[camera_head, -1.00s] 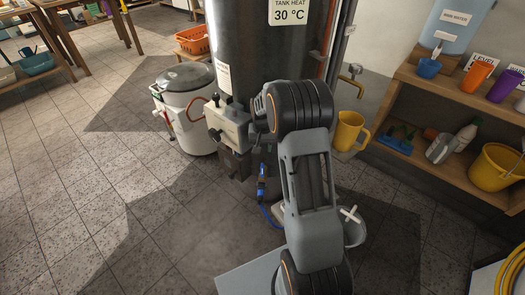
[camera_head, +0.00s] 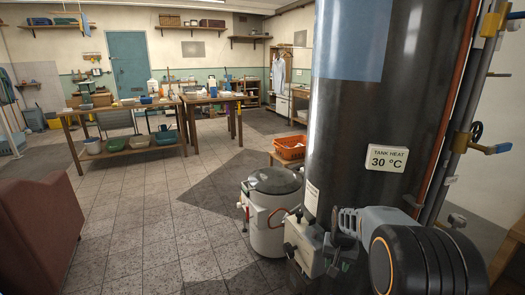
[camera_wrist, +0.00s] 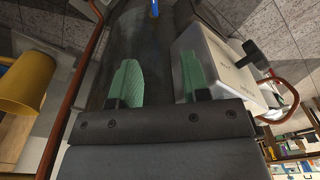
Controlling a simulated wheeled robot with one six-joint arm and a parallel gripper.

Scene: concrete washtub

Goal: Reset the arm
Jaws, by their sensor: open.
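My gripper (camera_wrist: 158,64) shows in the wrist view with its two green finger pads wide apart. It is open, and nothing is between the pads. Behind the pads is the dark curved side of the tall tank (camera_wrist: 135,30). A pale control box (camera_wrist: 222,66) with a black knob is close beside the right pad; I cannot tell whether they touch. In the head view my folded arm fills the lower right corner, in front of the tank (camera_head: 375,110). The fingers cannot be made out there.
A white lidded tub (camera_head: 268,228) stands left of the tank, with an orange basket (camera_head: 290,148) behind it. The tiled floor (camera_head: 150,215) is open, with a red-brown sofa (camera_head: 38,222) at left.

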